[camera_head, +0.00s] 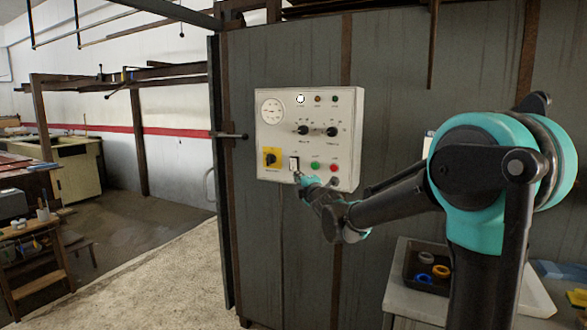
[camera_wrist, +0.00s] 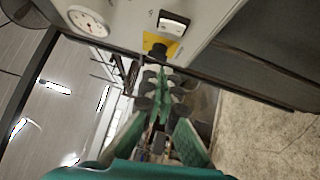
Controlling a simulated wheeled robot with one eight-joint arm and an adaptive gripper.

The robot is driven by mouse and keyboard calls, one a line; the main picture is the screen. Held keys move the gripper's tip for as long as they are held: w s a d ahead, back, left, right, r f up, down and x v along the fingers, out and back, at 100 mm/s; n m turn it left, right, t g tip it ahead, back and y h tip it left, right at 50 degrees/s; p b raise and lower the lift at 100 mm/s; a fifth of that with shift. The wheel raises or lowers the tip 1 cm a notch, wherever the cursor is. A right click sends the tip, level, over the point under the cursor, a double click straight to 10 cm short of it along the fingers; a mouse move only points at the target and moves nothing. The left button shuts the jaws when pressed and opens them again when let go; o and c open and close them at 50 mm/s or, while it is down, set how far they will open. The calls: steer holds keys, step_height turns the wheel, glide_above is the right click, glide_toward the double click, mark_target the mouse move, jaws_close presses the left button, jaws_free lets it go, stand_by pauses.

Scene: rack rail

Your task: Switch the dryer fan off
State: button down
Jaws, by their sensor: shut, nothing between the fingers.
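A pale control panel (camera_head: 310,112) is mounted on the dark grey cabinet wall. It has a white rocker switch (camera_head: 293,163) at its lower middle, beside a yellow-backed rotary switch (camera_head: 272,157). The wrist view also shows the rocker switch (camera_wrist: 174,21) and the yellow switch (camera_wrist: 160,46). My gripper (camera_head: 300,177) is shut and empty, just below the rocker switch at the panel's lower edge. In the wrist view my gripper (camera_wrist: 160,75) points toward the panel. I cannot tell whether its tips touch it. The labels are too small to read.
The panel also has two black knobs (camera_head: 318,131), a green button (camera_head: 315,165), a red button (camera_head: 334,168) and a gauge (camera_head: 272,111). A table at lower right holds a black tray (camera_head: 409,268) with coloured rings. Open floor lies to the left.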

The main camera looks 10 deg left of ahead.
glide_toward(291, 161)
steer(key=w+a, duration=0.3)
steer(key=a, duration=0.1)
steer(key=shift+w+d+r, duration=0.1)
steer(key=shift+w+d, duration=0.25)
steer(key=shift+w, duration=0.25)
steer(key=shift+w+d+r, duration=0.1)
steer(key=shift+w+d, duration=0.25)
steer(key=shift+w, duration=0.2)
steer(key=shift+w+d+r, duration=0.1)
steer(key=shift+w, duration=0.15)
steer(key=shift+s, duration=0.1)
